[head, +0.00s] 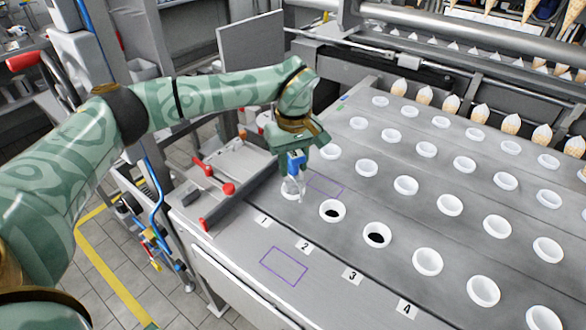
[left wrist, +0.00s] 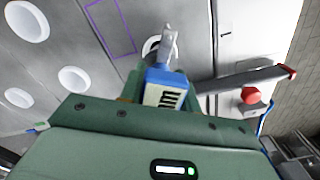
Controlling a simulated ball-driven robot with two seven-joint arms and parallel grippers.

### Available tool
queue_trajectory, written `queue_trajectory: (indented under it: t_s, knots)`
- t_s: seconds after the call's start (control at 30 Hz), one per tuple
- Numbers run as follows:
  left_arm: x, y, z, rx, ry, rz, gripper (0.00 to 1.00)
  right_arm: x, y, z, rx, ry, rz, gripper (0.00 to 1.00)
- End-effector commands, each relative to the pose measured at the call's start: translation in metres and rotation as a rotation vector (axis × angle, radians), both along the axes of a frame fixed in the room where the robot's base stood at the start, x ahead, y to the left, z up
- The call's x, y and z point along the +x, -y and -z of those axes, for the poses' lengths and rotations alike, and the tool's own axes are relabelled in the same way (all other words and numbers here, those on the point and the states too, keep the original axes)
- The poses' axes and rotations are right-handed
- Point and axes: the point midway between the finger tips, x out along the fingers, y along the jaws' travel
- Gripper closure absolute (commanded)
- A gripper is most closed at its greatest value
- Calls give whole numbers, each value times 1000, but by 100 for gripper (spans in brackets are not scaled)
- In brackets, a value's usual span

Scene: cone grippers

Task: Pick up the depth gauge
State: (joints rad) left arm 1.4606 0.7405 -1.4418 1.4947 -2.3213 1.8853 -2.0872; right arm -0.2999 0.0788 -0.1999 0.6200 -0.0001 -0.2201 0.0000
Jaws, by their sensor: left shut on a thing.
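The depth gauge (head: 297,165) has a blue body and a pale grey tip pointing down. My left gripper (head: 296,153) is shut on its body and holds it upright over the metal deck, at the white ring near label 1. Whether the tip touches the ring or deck I cannot tell. My right gripper is in neither view.
Rows of white rings (head: 427,262) fill the deck (head: 400,215), two with dark openings. A purple outline (head: 284,266) lies on bare deck by labels 1 to 4. A red-handled fixture (head: 228,189) stands left of the gripper. Cones (head: 480,113) line the far side.

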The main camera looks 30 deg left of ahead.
Motion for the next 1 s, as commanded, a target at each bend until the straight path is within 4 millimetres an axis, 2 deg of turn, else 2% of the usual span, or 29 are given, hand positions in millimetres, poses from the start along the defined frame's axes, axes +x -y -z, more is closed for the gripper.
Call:
queue_trajectory:
  t_s: [0.37,0.5,0.7,1.0]
  knots:
    - [-51,8,-66,-1,4,2,100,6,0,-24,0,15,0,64]
    - [-85,13,-78,0,2,4,100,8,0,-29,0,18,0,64]
    - [-119,18,-92,0,1,1,100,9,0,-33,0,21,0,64]
    - [-138,21,-99,-1,0,-1,100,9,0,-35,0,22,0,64]
